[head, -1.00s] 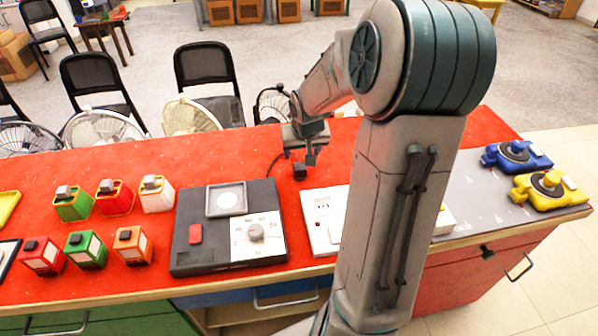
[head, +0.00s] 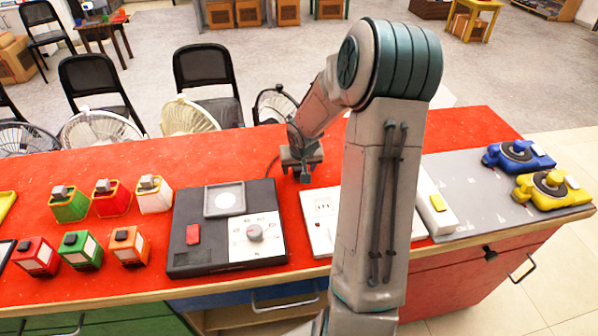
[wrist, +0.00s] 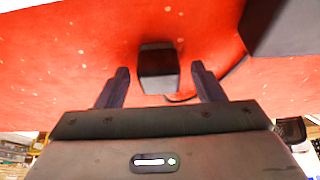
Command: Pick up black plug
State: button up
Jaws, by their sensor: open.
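The black plug (wrist: 158,68) is on the red tabletop in the wrist view, with a dark cord (wrist: 236,68) to its right. My gripper (wrist: 160,74) is open, with one finger on each side of the plug and a visible gap at each side. I cannot tell how deep the fingers reach around it. In the head view my gripper (head: 305,178) is low over the red table, between the black device and the white socket panel. The plug cannot be made out there behind the gripper.
A black device with a dial (head: 190,232) stands left of the gripper. A white socket panel (head: 318,232) lies in front, partly behind my arm. Several coloured boxes (head: 70,208) stand at the left. Fans (head: 190,117) line the table's far side.

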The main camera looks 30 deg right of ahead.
jog(key=c, duration=1.1)
jog(key=shift+r, duration=0.6)
jog(key=r, duration=0.3)
jog(key=shift+w+d+r+p, duration=0.2)
jog(key=shift+d+r+p, duration=0.1)
jog(key=shift+p, duration=0.1)
jog(key=w+d+r, duration=0.2)
jog(key=d, duration=0.1)
jog(key=w+d+r, duration=0.4)
jog(key=d, duration=0.1)
jog(key=shift+d, duration=0.3)
